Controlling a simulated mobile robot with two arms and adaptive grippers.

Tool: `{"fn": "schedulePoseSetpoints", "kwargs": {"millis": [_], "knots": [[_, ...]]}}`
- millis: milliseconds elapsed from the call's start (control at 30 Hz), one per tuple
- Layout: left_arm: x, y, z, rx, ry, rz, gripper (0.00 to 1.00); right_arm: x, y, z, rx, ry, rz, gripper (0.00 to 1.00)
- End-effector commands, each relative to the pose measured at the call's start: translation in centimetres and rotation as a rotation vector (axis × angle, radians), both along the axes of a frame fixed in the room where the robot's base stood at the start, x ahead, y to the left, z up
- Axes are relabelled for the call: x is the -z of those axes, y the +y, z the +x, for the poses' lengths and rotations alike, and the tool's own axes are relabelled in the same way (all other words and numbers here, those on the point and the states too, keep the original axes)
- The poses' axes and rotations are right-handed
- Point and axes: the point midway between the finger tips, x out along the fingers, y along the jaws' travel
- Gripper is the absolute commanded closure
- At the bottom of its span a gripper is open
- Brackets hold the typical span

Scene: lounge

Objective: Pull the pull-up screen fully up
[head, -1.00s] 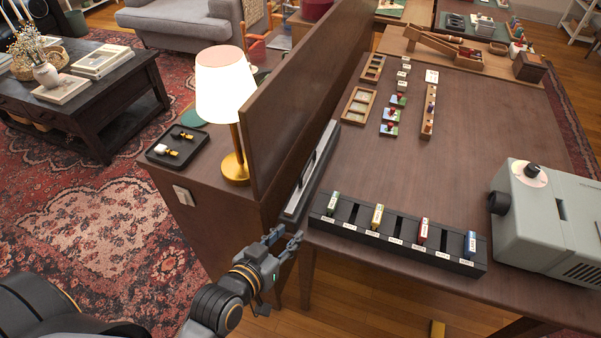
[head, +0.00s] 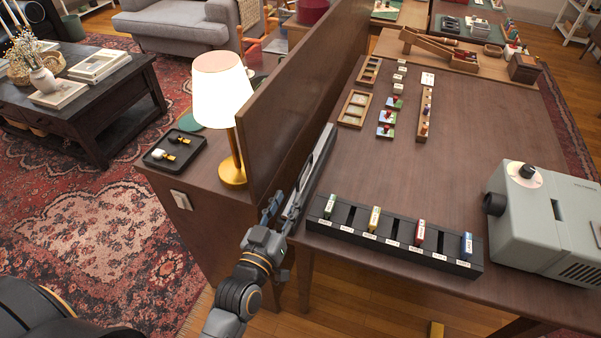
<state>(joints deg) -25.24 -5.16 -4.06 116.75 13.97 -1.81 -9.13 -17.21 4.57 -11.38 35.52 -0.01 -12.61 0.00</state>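The pull-up screen is a long, narrow grey case (head: 318,160) lying along the left edge of the brown table, beside the upright wooden panel. It looks low and closed, with no raised sheet showing. Its dark handle is on top, partly hidden at the near end. My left gripper (head: 279,206) is at the near end of the case, pointing away from me, its two fingers apart. It seems empty; whether a finger touches the case or handle I cannot tell. My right gripper is not in view.
A black slotted rack (head: 394,236) with several coloured pieces stands close right of my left gripper. A grey projector (head: 548,215) is farther right. The wooden panel (head: 300,100) and a lit lamp (head: 222,90) stand to the left. The table's middle is mostly clear.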

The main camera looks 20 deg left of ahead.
Motion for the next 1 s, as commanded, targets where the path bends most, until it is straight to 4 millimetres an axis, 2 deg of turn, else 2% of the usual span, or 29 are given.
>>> {"fn": "schedulePoseSetpoints", "kwargs": {"millis": [33,200,400,600,900,1000], "knots": [[-0.2,0.0,1.2,-0.001,-0.004,-0.001,0.68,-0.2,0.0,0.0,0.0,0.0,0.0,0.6],[-0.2,-0.2,4.7,0.0,-0.003,-0.002,0.68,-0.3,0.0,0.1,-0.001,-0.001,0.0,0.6],[-0.1,-0.2,7.8,0.0,-0.001,0.0,0.68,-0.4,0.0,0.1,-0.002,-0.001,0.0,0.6],[0.0,-0.3,9.2,0.0,0.001,0.0,0.68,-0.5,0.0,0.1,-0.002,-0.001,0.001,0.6],[0.0,-0.3,9.4,0.0,0.002,-0.001,0.68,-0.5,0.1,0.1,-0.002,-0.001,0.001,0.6],[0.0,-0.3,9.3,0.0,0.001,-0.001,0.89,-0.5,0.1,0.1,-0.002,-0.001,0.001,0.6]]}}
